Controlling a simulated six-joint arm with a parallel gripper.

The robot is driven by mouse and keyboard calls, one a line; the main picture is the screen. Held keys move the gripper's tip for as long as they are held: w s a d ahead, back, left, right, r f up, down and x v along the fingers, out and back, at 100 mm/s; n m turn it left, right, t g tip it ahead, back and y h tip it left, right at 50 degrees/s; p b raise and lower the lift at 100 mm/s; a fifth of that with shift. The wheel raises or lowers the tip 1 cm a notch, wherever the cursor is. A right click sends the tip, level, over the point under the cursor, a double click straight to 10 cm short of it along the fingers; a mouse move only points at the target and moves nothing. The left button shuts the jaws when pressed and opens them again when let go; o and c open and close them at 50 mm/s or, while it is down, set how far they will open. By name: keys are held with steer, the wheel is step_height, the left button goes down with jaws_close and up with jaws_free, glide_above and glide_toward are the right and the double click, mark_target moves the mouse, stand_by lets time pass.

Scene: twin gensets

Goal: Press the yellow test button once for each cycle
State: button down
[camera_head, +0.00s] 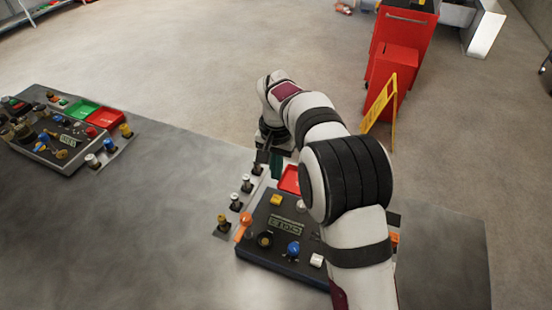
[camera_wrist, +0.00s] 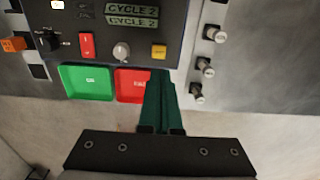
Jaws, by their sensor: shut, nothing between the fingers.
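The yellow test button (camera_wrist: 158,51) is a small square on the dark panel, beside a white knob (camera_wrist: 121,51). It also shows in the head view (camera_head: 276,199). A display (camera_wrist: 131,11) near it reads "CYCLE 2" on two lines. My gripper (camera_wrist: 160,84) has dark green fingers close together, with nothing between them. In the wrist view its tips lie just below the yellow button, over the edge of the red tray (camera_wrist: 129,86). In the head view the fingers (camera_head: 277,165) are partly hidden by my arm. The height of the tips above the panel is unclear.
A red rocker switch (camera_wrist: 87,46), black knob (camera_wrist: 47,39) and green tray (camera_wrist: 87,82) are close by. Several upright posts (camera_wrist: 204,66) line one side. A second panel (camera_head: 62,140) stands at far left, with bare tabletop (camera_head: 150,220) between.

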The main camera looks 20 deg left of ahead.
step_height(320, 180, up, 4)
glide_above(272, 201)
steer(key=w, duration=0.1)
steer(key=shift+w+d+r, duration=0.2)
steer(key=shift+d, duration=0.1)
stand_by(2.1)
steer(key=f+n+t+h, duration=0.1)
steer(key=n+t, duration=0.1)
steer(key=n, duration=0.5)
steer(key=f+n+t+h, duration=0.1)
steer(key=n+t, duration=0.2)
steer(key=n, duration=0.4)
steer(key=s+n+t+h, duration=0.1)
steer(key=n+t+h, duration=0.1)
steer(key=n, duration=0.6)
steer(key=shift+s+a+f+t, duration=0.1)
steer(key=shift+a+f+t, duration=0.25)
steer(key=shift+t, duration=0.25)
steer(key=shift+f, duration=4.45)
